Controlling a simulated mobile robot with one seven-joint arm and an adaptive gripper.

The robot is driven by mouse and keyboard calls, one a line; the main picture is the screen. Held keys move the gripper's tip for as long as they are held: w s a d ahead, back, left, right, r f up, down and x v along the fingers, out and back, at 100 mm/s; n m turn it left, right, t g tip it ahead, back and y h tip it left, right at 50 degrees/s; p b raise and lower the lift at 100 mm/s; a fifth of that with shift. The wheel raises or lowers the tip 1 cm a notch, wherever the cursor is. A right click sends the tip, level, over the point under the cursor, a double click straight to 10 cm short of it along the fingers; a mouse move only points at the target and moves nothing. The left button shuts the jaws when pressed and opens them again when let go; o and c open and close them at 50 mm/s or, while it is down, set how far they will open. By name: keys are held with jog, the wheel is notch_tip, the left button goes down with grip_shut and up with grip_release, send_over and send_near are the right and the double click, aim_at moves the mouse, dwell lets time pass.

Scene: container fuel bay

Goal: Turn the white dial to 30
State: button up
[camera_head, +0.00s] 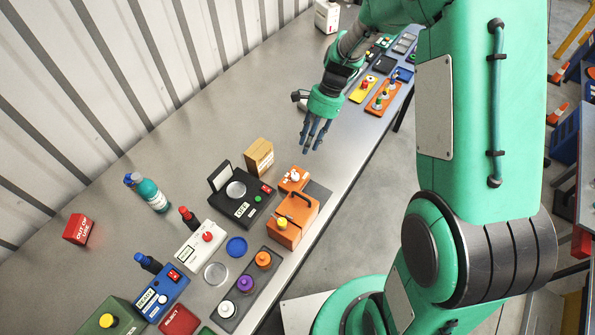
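A white dial (227,308) sits at the near end of a dark grey strip (214,322), in line with a purple dial (246,283) and an orange dial (263,260). Its markings are too small to read. My gripper (312,143) is well away from it, farther back and to the right, above the bench. Its blue fingers point down, stand apart and hold nothing.
An orange box with a black handle (296,215), a black device with a raised lid (240,208) and a cardboard box (259,157) stand between my gripper and the dial. A white box with a red knob (200,246) is left of the strip. The bench's back middle is clear.

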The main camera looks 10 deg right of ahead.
aim_at(296, 174)
jog(key=x, duration=1.3)
jog(key=shift+s+f+b, duration=0.1)
jog(key=shift+f+b, duration=0.05)
jog(key=shift+b, duration=0.2)
